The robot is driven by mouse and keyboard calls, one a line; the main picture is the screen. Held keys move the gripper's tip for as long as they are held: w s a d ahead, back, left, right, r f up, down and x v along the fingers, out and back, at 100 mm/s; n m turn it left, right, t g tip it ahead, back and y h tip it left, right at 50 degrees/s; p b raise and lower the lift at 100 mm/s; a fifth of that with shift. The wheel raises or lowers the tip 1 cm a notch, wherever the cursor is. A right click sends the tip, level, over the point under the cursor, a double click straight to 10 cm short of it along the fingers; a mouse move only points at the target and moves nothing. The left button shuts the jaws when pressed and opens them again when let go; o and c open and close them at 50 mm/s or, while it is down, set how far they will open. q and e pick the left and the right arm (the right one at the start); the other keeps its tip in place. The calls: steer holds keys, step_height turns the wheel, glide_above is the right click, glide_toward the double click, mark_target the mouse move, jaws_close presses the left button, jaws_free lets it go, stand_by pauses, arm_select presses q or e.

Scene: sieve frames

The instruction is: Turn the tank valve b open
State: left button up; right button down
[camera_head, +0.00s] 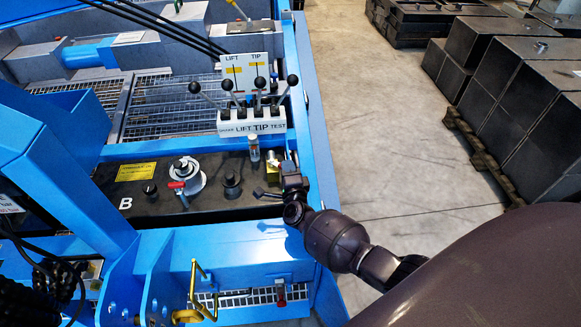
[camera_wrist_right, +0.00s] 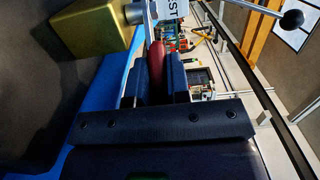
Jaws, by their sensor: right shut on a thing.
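The black tank marked B (camera_head: 222,184) lies across the blue frame. A brass valve body (camera_head: 272,158) sits at its right end and also shows as a yellow block at the upper left of the right wrist view (camera_wrist_right: 92,28). My right gripper (camera_head: 288,163) is beside the brass body, on its right. In the right wrist view, its two dark pads (camera_wrist_right: 163,76) are shut around a red lever handle (camera_wrist_right: 157,62) beside the brass block. The handle is hidden in the head view, and its exact angle is hard to tell. My left gripper is not in view.
Behind the tank stands a white lever block (camera_head: 251,123) with several black-knobbed levers. A white filler cap with a red handle (camera_head: 178,186) and a black knob (camera_head: 232,180) rise from the tank top. Open floor (camera_head: 370,130) lies to the right, with dark crates (camera_head: 505,85) beyond.

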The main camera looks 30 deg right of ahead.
steer(key=shift+s+a+m+h, duration=0.1)
steer(key=shift+m+h, duration=0.3)
steer(key=shift+h, duration=0.2)
steer(key=c, duration=1.2)
jaws_free()
steer(key=shift+o, duration=0.6)
steer(key=shift+r+p+v, duration=0.2)
steer(key=shift+p+v, duration=0.75)
steer(key=shift+v, duration=4.45)
steer(key=shift+a, duration=0.1)
steer(key=shift+c, duration=0.3)
